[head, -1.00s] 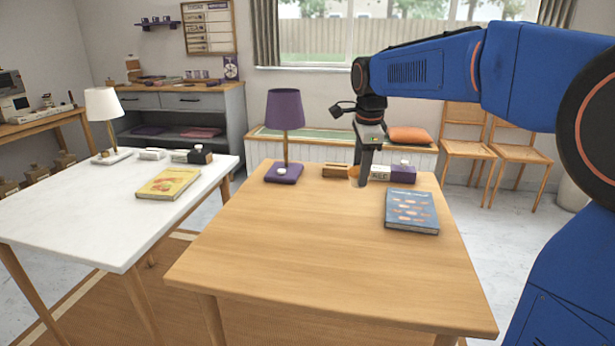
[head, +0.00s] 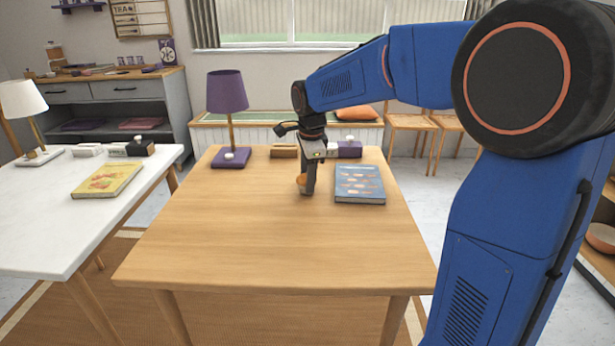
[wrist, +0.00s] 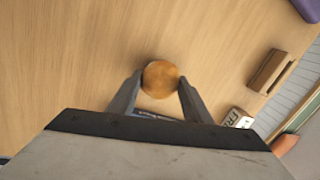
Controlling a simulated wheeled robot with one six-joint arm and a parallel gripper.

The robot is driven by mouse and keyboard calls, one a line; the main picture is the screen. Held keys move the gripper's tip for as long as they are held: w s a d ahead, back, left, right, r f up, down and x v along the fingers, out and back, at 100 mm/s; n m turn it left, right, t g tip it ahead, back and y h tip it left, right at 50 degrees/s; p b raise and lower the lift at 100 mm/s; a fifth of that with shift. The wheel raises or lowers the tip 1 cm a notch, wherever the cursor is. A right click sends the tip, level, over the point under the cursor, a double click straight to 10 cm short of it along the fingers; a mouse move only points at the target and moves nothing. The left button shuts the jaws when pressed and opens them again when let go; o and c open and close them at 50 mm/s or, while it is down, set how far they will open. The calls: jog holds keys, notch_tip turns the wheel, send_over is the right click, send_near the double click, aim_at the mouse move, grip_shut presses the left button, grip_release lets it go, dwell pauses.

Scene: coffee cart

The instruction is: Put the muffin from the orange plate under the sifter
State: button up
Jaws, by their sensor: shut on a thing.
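The muffin, with a round golden-brown top, is between the fingertips of my gripper (wrist: 158,88) in the wrist view, and my gripper is shut on it. In the head view the muffin (head: 301,182) shows as a small orange-brown patch at my gripper (head: 307,188), partly hidden by a finger. My gripper points down over the wooden table, left of the blue book. I cannot tell whether the muffin touches the table. I see no sifter and can make out no orange plate.
The wooden table (head: 250,240) is clear in front. A blue book (head: 359,184) lies right of my gripper. A purple lamp (head: 227,95), a wooden block (head: 284,152) and a purple box (head: 349,149) stand along the back. A white table (head: 50,220) is at left.

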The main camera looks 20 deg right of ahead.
jog(key=o, duration=0.8)
jog(key=shift+f, duration=0.1)
jog(key=o, duration=0.3)
jog(key=shift+o, duration=0.2)
